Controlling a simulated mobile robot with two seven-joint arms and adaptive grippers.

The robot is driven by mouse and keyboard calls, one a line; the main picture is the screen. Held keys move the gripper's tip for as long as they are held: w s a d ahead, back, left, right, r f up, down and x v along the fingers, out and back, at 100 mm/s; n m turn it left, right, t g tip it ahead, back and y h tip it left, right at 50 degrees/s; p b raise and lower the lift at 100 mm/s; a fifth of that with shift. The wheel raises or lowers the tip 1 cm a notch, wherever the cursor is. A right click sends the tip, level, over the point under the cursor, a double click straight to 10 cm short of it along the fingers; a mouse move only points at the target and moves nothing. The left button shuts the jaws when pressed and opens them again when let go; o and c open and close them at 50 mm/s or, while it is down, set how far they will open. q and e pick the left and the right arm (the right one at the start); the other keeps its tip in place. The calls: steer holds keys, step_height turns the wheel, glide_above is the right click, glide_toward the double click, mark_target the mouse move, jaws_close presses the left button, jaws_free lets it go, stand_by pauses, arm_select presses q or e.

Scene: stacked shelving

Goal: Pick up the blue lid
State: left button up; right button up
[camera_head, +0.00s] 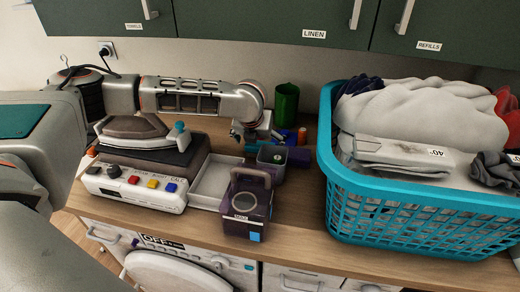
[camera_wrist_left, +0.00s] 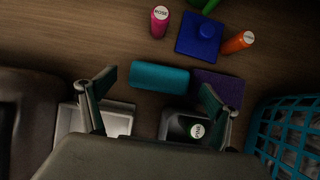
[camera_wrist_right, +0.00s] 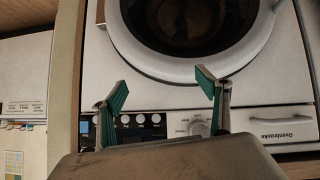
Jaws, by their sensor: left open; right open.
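My left gripper (camera_head: 252,133) is open and empty above the counter. In the left wrist view its fingertips (camera_wrist_left: 158,88) are nearer than the lid and apart from it, with a teal block (camera_wrist_left: 160,78) between them. My right gripper (camera_wrist_right: 163,83) is open and empty, facing the washing machine front (camera_wrist_right: 260,75), away from the lid.
A pink bottle (camera_wrist_left: 159,22) and an orange bottle (camera_wrist_left: 238,42) flank the lid. A green mug (camera_head: 286,103) stands behind. A grey container (camera_head: 271,160), purple caddy (camera_head: 246,205), white tray (camera_head: 212,181) and iron (camera_head: 135,126) crowd the front. A turquoise basket (camera_head: 400,215) stands right.

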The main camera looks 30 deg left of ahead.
arm_select(q)
steer(key=shift+w+a+f, duration=0.1)
steer(key=shift+w+f, duration=0.2)
steer(key=shift+f, duration=0.2)
steer(key=c, duration=1.2)
steer(key=shift+c, duration=0.2)
steer(key=shift+r, duration=0.1)
